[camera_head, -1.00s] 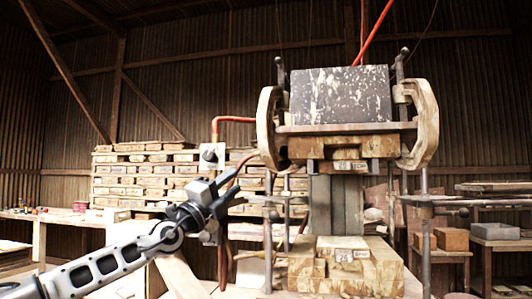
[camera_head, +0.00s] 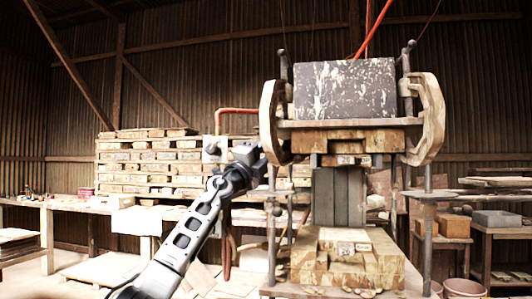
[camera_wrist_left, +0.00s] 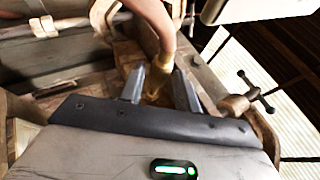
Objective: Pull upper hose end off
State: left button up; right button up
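In the left wrist view an orange-pink hose (camera_wrist_left: 158,22) comes down from the top to a yellowish end piece (camera_wrist_left: 155,78) in front of my left gripper (camera_wrist_left: 153,66). The two fingers stand apart, with the hose at or just beyond their tips. I cannot tell whether they touch it. In the head view my left gripper (camera_head: 253,153) is at the left side of the press, beside its curved wooden side piece. The hose end is not clear there, hidden by or close behind the gripper. My right gripper is not in view.
The press (camera_head: 348,138) carries a dark speckled block (camera_head: 345,90). An orange-red pipe (camera_head: 236,110) runs at its upper left. A T-handled clamp screw (camera_wrist_left: 246,97) stands right of the fingers. Stacked bricks (camera_head: 145,160) lie behind on the left; wooden blocks rest on the press base.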

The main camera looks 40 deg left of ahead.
pick_arm(q)
grip_shut()
jog(key=a, duration=0.1)
jog(key=s+a, duration=0.1)
jog(key=a, duration=0.1)
jog(key=shift+s, duration=0.25)
jog(key=shift+c, duration=0.6)
grip_release()
jog(key=shift+o, duration=0.6)
jog(key=shift+s+a, duration=0.1)
jog(key=shift+a, duration=0.05)
